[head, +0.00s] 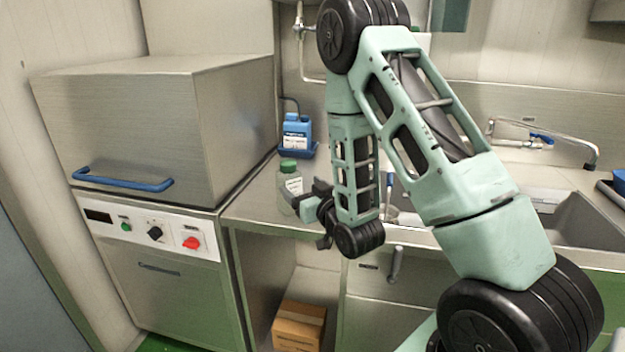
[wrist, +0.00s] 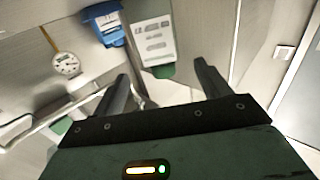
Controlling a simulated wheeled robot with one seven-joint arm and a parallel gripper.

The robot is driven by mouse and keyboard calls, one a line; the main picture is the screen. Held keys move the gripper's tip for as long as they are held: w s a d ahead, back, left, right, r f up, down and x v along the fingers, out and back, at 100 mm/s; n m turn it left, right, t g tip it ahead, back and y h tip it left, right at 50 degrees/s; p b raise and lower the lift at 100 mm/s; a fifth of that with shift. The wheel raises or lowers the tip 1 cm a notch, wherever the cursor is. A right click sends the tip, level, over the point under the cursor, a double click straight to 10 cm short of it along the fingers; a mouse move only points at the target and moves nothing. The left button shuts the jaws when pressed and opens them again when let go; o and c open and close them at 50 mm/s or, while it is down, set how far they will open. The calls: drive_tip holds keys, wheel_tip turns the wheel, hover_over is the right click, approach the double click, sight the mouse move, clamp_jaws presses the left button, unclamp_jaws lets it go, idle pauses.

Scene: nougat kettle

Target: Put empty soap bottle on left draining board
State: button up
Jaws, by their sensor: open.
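A pale soap bottle (head: 290,184) with a green cap and a printed label stands upright on the steel draining board (head: 250,205), close to the hood machine. My gripper (head: 306,198) is right beside it, on its right, and partly hides its lower side. In the wrist view the bottle (wrist: 152,32) appears upside down, with its cap toward me, in the gap between the fingers of my gripper (wrist: 161,72). The fingers are apart and not closed on it. I cannot tell whether either finger touches it.
A blue container (head: 297,134) in a blue tray stands behind the bottle. The steel hood machine (head: 140,130) with a blue handle is on the left. The sink basin (head: 580,222) and tap (head: 545,138) are on the right. A cardboard box (head: 299,326) sits below the counter.

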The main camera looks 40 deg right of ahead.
drive_tip(key=shift+s+a+r+p, duration=0.1)
drive_tip(key=shift+s+a+p, duration=0.05)
drive_tip(key=shift+s+p, duration=1)
drive_tip(key=shift+s+a+p, duration=0.1)
drive_tip(key=shift+s+p, duration=0.65)
drive_tip(key=shift+p, duration=0.8)
drive_tip(key=w+a+n+g+y, duration=0.2)
drive_tip(key=a+g+y, duration=0.25)
drive_tip(key=a, duration=0.85)
drive_tip(key=s+a+r+n+g, duration=0.2)
drive_tip(key=s+a+g, duration=0.35)
drive_tip(key=a, duration=0.35)
drive_tip(key=s+a+r+n+g, duration=0.1)
drive_tip(key=s+r+g, duration=0.1)
drive_tip(key=s, duration=0.5)
drive_tip(key=s+a+r+n+g+h, duration=0.1)
drive_tip(key=s+a+r+n+g, duration=0.1)
drive_tip(key=s, duration=0.6)
drive_tip(key=s+a+r+n+g, duration=0.1)
drive_tip(key=s+r+n+g, duration=0.1)
drive_tip(key=s, duration=0.6)
drive_tip(key=shift+a+r+g+h, duration=0.25)
drive_tip(key=shift+r+g+h, duration=0.1)
drive_tip(key=shift+r+g, duration=0.5)
drive_tip(key=shift+f, duration=0.1)
